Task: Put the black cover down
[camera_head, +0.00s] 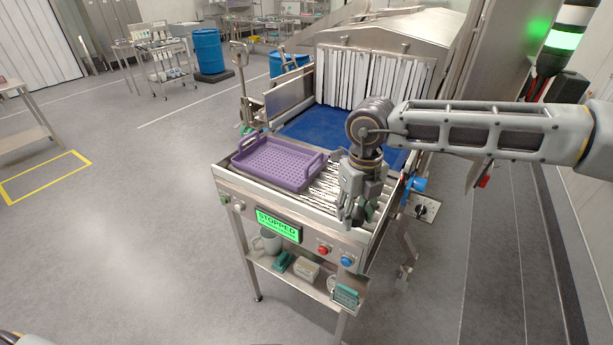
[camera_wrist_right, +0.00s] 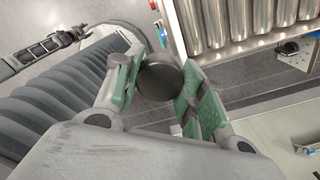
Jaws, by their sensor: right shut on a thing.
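The black cover (camera_wrist_right: 160,82) is a dark round disc held between the green-padded fingers of my right gripper (camera_wrist_right: 158,88) in the right wrist view. In the head view my right gripper (camera_head: 357,218) points down over the front right end of the roller table (camera_head: 325,190).
A purple perforated tray (camera_head: 277,163) lies on the rollers left of my right gripper. Behind it are a blue belt (camera_head: 312,126) and a tunnel with strip curtains (camera_head: 373,80). The front panel display (camera_head: 279,224) reads STOPPED. A lower shelf (camera_head: 293,277) holds several small items.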

